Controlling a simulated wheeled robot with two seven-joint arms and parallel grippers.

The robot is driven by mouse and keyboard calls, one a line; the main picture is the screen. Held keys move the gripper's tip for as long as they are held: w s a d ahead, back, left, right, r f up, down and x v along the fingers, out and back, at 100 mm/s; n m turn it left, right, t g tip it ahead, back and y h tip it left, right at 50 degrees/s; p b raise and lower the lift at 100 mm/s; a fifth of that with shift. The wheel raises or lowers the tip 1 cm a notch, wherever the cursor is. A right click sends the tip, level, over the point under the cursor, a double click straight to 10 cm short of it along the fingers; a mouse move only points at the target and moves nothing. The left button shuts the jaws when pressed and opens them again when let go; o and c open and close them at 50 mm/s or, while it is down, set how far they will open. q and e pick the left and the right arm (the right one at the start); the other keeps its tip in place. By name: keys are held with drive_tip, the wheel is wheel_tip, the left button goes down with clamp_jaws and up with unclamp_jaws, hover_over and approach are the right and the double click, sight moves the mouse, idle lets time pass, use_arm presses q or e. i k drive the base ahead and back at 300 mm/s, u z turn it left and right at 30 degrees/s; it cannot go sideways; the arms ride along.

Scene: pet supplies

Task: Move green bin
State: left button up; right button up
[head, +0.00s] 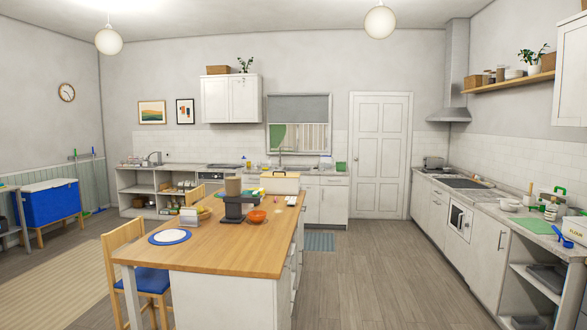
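I cannot pick out a green bin for certain. A small green block-shaped thing (340,167) stands at the right end of the back counter, beside the white door. A green and white thing (559,191) stands on the right counter, and a flat green board (533,225) lies nearer on that counter. All are too small to tell in detail. Neither of my grippers shows in the head view.
A wooden-topped island (200,258) fills the middle front, with a chair (125,240) at its left. A blue cooler (52,204) stands at the left wall. The wooden floor (365,280) between island and right counter (480,205) is clear.

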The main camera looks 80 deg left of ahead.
sight(340, 168)
drive_tip(key=u, duration=2.4)
drive_tip(key=i, duration=9.8)
